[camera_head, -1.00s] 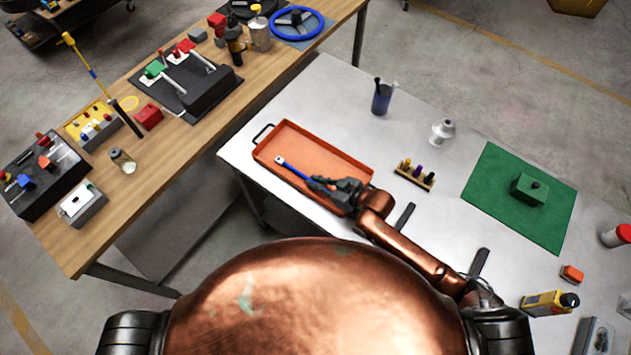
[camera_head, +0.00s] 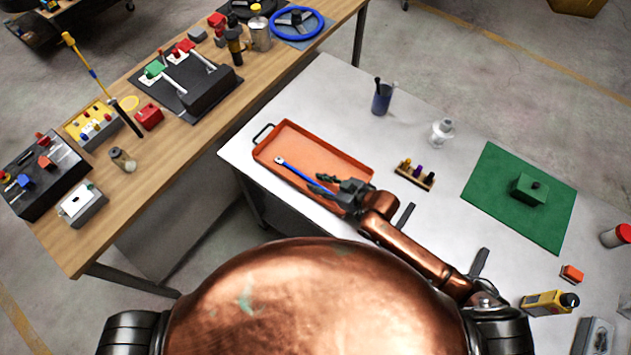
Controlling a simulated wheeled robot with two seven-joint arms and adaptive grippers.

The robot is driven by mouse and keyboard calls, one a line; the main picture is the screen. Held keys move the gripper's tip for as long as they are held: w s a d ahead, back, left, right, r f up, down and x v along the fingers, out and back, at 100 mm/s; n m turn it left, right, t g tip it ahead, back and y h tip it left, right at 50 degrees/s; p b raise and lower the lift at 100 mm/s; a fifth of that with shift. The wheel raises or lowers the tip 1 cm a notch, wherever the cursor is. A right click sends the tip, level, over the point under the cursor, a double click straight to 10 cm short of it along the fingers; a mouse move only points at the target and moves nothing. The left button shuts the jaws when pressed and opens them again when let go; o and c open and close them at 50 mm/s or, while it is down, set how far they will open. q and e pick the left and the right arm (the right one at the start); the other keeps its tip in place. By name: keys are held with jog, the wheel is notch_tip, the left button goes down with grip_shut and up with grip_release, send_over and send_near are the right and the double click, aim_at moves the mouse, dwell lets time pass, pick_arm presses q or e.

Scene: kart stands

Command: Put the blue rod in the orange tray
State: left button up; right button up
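The orange tray (camera_head: 322,149) lies on the grey metal table, with a dark handle at its left end. The blue rod (camera_head: 299,173) lies slanted inside the tray, along its front side. Its pale, notched end points to the upper left, and its other end runs in toward my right gripper. My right gripper (camera_head: 321,183) is over the tray's front right part, its fingers spread around the rod's lower right part and apparently not clamped on it. The exact gap to the rod is hard to tell. My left gripper is out of view.
A small wooden block with coloured pegs (camera_head: 415,174) stands right of the tray. A green mat (camera_head: 500,220) holds a green box. A crowded wooden bench (camera_head: 190,150) stands to the left.

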jog(key=v, duration=1)
jog(key=shift+s+d+r, duration=0.15)
jog(key=shift+d, duration=0.05)
